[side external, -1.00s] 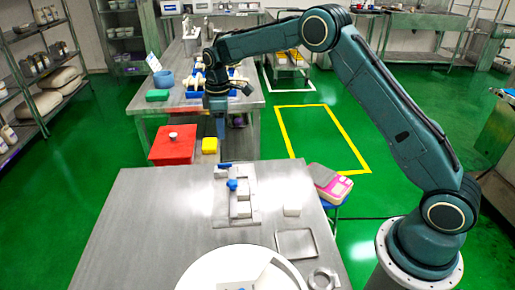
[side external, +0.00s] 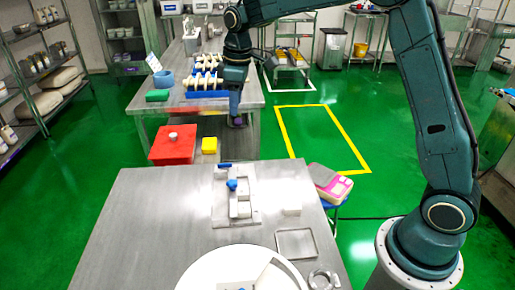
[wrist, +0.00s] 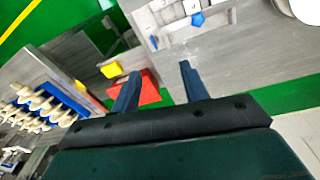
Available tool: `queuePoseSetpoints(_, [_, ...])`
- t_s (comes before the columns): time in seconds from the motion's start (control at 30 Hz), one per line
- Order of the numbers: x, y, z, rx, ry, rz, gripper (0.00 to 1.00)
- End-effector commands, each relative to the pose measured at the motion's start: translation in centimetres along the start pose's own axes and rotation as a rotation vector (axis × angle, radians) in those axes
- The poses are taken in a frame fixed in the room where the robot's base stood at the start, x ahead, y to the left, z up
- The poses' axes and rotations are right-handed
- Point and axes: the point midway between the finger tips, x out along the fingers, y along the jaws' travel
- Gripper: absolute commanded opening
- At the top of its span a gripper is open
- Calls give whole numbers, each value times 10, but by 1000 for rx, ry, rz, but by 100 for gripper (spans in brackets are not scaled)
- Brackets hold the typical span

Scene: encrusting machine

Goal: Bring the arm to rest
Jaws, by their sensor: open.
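My gripper (side external: 235,104) hangs in the air, fingers down, in front of the back steel table's right end and beyond the near steel table. In the wrist view my gripper (wrist: 157,82) shows its two blue fingers spread apart with nothing between them. My arm arches from its base at the right over to the gripper. The part between the fingers and the near table is clear.
The near steel table (side external: 150,215) bears a small fixture (side external: 236,205) with a blue knob and a white round bowl (side external: 215,272). A red box (side external: 172,146) and a yellow block (side external: 209,145) lie beyond it. The back table holds a blue rack (side external: 200,94) of pale rollers.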

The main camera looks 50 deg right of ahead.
Motion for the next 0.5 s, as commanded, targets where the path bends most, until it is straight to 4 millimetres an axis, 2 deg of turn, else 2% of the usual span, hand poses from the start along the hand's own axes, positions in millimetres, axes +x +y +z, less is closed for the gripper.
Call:
queuePoseSetpoints(0.03, [-12, -6, 7, 16, 13, 9, 45])
queuePoseSetpoints(0.2, [-43, -23, 31, 78, 46, 29, 45])
queuePoseSetpoints(0.5, [-84, -58, 77, 188, 108, 60, 45])
